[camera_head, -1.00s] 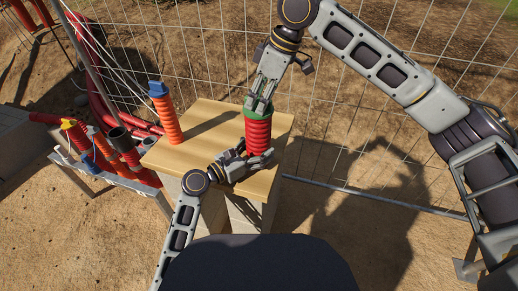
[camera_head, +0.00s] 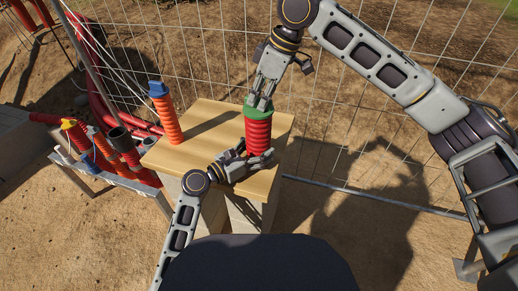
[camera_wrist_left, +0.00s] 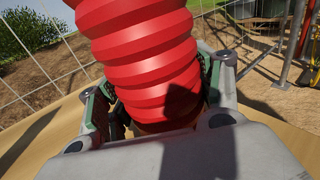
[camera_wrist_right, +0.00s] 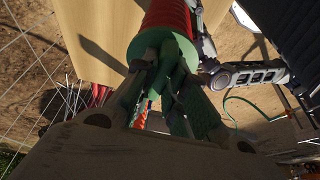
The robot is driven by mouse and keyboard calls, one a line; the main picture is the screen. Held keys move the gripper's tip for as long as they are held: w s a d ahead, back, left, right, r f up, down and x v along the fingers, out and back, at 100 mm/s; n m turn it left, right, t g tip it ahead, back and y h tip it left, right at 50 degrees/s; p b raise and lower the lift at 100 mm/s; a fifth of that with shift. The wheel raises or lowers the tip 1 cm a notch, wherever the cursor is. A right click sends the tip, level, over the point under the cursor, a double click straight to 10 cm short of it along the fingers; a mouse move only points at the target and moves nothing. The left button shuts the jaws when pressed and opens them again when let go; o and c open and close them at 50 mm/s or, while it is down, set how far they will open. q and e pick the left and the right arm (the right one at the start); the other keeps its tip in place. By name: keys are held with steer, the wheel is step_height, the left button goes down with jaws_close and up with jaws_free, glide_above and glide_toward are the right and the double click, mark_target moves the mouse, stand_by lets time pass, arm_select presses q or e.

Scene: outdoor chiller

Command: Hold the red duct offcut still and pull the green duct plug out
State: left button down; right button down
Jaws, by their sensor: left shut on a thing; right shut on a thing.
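The red duct offcut (camera_head: 258,134) stands upright on the wooden table top, ribbed and short. The green duct plug (camera_head: 250,107) sits at its top end. My left gripper (camera_head: 254,160) is shut around the lower part of the offcut; the left wrist view shows the red ribs (camera_wrist_left: 150,60) between its fingers. My right gripper (camera_head: 261,102) comes down from above and is shut on the plug. In the right wrist view the green plug (camera_wrist_right: 160,42) is between the fingers, with the red offcut just beyond it. The plug's lower part is hidden.
An orange duct with a blue cap (camera_head: 166,118) stands on the left of the wooden table (camera_head: 205,150). A rack with several coloured ducts (camera_head: 100,165) is left of the table. A wire fence (camera_head: 340,120) runs behind. The table's middle is bare.

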mark_target(260, 99)
steer(key=shift+r, duration=0.65)
stand_by(1.1)
steer(key=shift+r, duration=2.75)
arm_select(q)
steer(key=shift+c, duration=1)
jaws_free()
steer(key=shift+a, duration=0.1)
steer(key=shift+v, duration=5.9)
steer(key=shift+s, duration=0.1)
steer(key=shift+s+f, duration=0.1)
